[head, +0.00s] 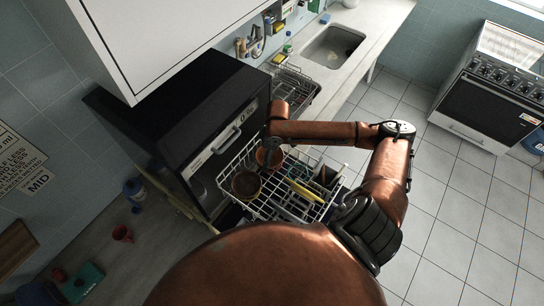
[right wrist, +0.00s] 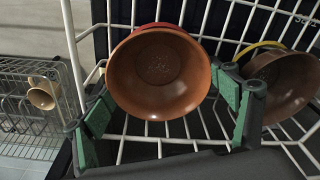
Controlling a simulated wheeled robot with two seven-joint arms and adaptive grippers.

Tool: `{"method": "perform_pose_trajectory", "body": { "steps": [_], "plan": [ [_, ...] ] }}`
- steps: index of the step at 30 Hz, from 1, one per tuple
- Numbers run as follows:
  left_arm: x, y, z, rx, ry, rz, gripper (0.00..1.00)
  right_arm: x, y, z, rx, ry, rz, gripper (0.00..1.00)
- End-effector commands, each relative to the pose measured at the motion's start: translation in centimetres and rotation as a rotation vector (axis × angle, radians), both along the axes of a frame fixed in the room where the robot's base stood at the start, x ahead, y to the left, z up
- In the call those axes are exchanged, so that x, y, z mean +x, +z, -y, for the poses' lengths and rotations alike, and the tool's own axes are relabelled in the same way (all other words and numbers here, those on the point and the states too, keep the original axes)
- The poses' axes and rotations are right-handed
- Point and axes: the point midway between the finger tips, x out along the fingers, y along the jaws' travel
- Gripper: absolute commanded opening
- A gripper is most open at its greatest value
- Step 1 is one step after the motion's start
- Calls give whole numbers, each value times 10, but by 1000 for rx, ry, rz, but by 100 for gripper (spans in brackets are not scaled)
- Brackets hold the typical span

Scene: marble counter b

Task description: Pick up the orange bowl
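The orange bowl (head: 264,160) stands in the white wire rack of the pulled-out dishwasher in the head view, partly covered by my right gripper (head: 270,143). In the right wrist view the orange bowl (right wrist: 158,70) is tilted, with its open side facing the camera. My right gripper (right wrist: 168,108) is open, with one green-padded finger on each side of the bowl's lower part. I cannot tell whether either finger touches it. My left gripper is not in view.
A browner bowl (head: 245,184) sits close beside it in the rack (head: 222,182); it also shows in the right wrist view (right wrist: 283,84), near the right finger. A yellow item (head: 304,190) lies in the rack. The black dishwasher (head: 180,110) stands behind.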

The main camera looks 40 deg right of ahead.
Motion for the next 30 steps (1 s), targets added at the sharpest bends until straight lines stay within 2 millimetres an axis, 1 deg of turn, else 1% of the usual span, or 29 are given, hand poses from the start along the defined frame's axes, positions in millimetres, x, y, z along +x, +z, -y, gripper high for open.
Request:
{"method": "perform_pose_trajectory", "body": {
  "steps": [1,11,18,22,26,30],
  "plan": [
    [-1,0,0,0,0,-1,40,0,0,0,0,-1,0,74],
    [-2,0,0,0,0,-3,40,0,0,1,-1,-1,1,51],
    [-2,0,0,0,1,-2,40,0,1,1,-1,-1,1,51],
    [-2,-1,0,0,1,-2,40,1,6,1,-1,-1,3,51],
    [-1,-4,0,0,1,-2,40,1,19,1,-1,0,5,51],
    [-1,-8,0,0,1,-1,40,2,42,1,-1,-2,6,51]
  ]
}}
